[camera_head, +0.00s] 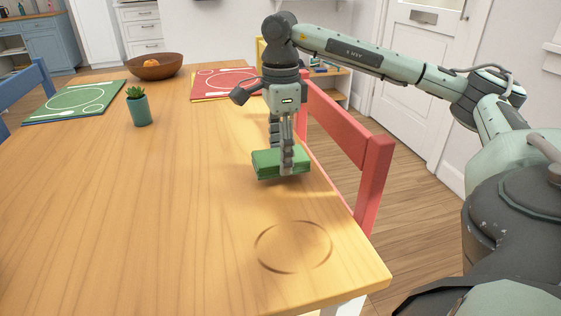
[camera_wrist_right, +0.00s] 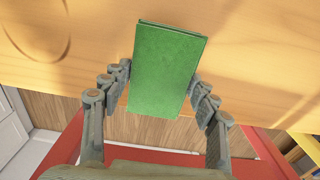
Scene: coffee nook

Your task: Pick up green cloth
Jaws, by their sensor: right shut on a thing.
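The green cloth (camera_head: 265,164) is a folded, flat rectangular stack at the right edge of the wooden table. My right gripper (camera_head: 281,158) reaches down over it from above, its fingers on either side of the cloth. In the right wrist view the cloth (camera_wrist_right: 165,68) lies between the two fingers of my right gripper (camera_wrist_right: 160,76), which are shut on its sides. Whether the cloth rests on the table or is just above it is hard to tell. My left gripper is not in view.
The wooden table (camera_head: 150,220) is mostly clear, with a ring mark near its front right. A potted plant (camera_head: 139,108), green placemat (camera_head: 75,101), red placemat (camera_head: 222,82) and wooden bowl (camera_head: 155,67) stand farther back. A red chair (camera_head: 347,136) is beside the right edge.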

